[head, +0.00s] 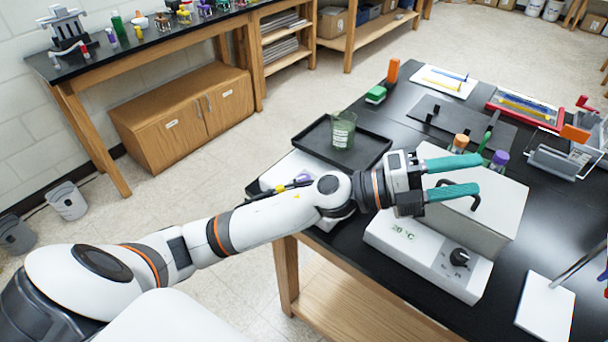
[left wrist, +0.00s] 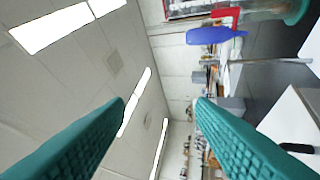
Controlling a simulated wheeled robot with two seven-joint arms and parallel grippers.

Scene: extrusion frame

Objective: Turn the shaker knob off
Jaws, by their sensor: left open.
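A low white unit with a black tray (head: 305,140) on top, which looks like the shaker, stands at the table's near left edge. A flask (head: 342,130) with green liquid stands on the tray. My left forearm crosses the unit's white front (head: 290,165), and no knob of it can be made out. A black knob (head: 460,257) shows on the white box unit with a "20 °C" display (head: 403,231). My left gripper (head: 468,175) is open and empty above that unit's lid, beyond the knob. Its teal fingers (left wrist: 161,99) are apart in the left wrist view. My right gripper is not in view.
The white lid (head: 500,205) has a black handle (left wrist: 298,148). Tubes with orange and purple caps (head: 500,158) stand behind it. A white stand base (head: 545,308) is at right. A green block (head: 376,94) and orange piece (head: 393,70) lie farther back. Black tabletop before the stand is clear.

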